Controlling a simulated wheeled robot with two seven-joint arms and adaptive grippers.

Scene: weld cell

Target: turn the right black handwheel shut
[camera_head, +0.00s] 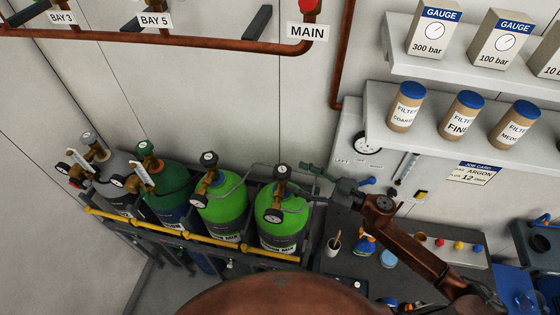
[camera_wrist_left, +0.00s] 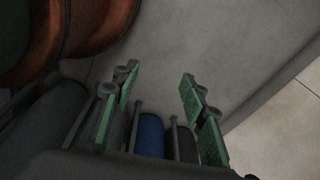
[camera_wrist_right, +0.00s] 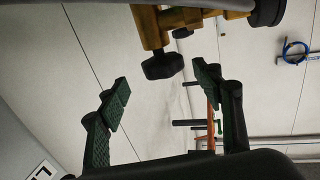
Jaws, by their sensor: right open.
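The right black handwheel (camera_head: 282,170) sits on the brass valve of the rightmost bright green cylinder (camera_head: 283,228). In the right wrist view the black handwheel (camera_wrist_right: 163,66) shows between and just beyond the fingertips, on brass fittings. My right gripper (camera_head: 309,180) is open just right of this handwheel, with a gap between; its green-padded fingers (camera_wrist_right: 163,85) are empty. Another black handwheel (camera_head: 208,158) tops the bright green cylinder to the left. My left gripper (camera_wrist_left: 158,82) is open and empty in the left wrist view; it is out of the head view.
A yellow rail (camera_head: 190,235) runs in front of the cylinders. Gauges and a grey hose crowd the valves. A shelf (camera_head: 380,125) with filter cans stands at the right, above a bench with a cup (camera_head: 333,246). A copper pipe (camera_head: 200,40) runs along the wall.

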